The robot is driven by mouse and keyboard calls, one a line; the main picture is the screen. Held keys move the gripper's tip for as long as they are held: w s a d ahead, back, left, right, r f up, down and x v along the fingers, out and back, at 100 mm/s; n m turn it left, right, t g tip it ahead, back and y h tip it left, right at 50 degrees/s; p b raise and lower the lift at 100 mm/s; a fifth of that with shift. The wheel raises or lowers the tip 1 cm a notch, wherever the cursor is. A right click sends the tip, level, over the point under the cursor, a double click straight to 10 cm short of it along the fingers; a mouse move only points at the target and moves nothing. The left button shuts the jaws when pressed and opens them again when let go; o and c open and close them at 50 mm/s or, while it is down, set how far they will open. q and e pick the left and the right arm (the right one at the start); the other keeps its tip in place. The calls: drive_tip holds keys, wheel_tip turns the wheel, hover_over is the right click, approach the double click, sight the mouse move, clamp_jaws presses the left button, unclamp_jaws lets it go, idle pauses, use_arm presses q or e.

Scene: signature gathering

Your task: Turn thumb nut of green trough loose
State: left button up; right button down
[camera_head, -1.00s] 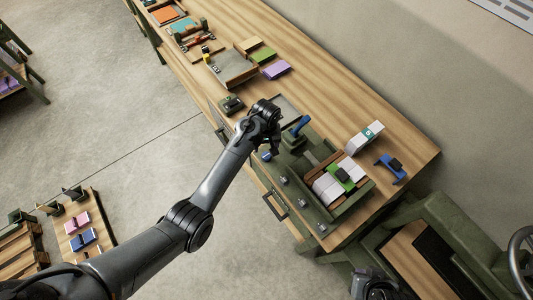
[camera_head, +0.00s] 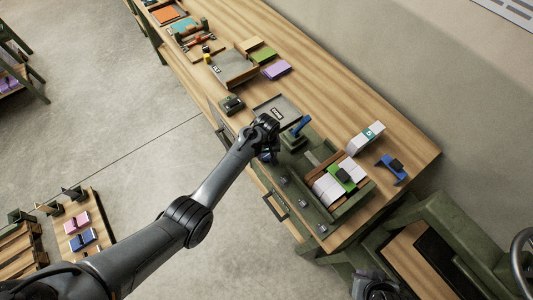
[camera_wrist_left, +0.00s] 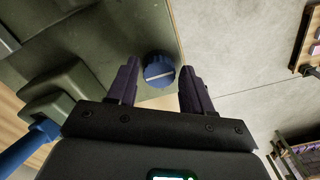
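The olive green trough (camera_head: 297,165) lies along the table's front edge and holds white and brown sheets. In the left wrist view, the blue thumb nut (camera_wrist_left: 159,70) with a pale bar across its top shows on the edge of the green surface (camera_wrist_left: 95,30). My left gripper (camera_head: 267,153) is over the trough's left end and hides most of the nut in the head view. In the left wrist view my left gripper (camera_wrist_left: 156,82) is open, with the nut between its fingertips and a gap on each side. A dark part, probably of my right arm, shows at the bottom edge.
A blue lever (camera_head: 301,125) stands on the trough close beside the left gripper. A grey tray (camera_head: 277,110) lies just behind. A white block (camera_head: 365,138) and a blue tool (camera_head: 392,168) are to the right.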

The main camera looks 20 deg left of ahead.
use_arm(q)
drive_tip(key=c, duration=0.7)
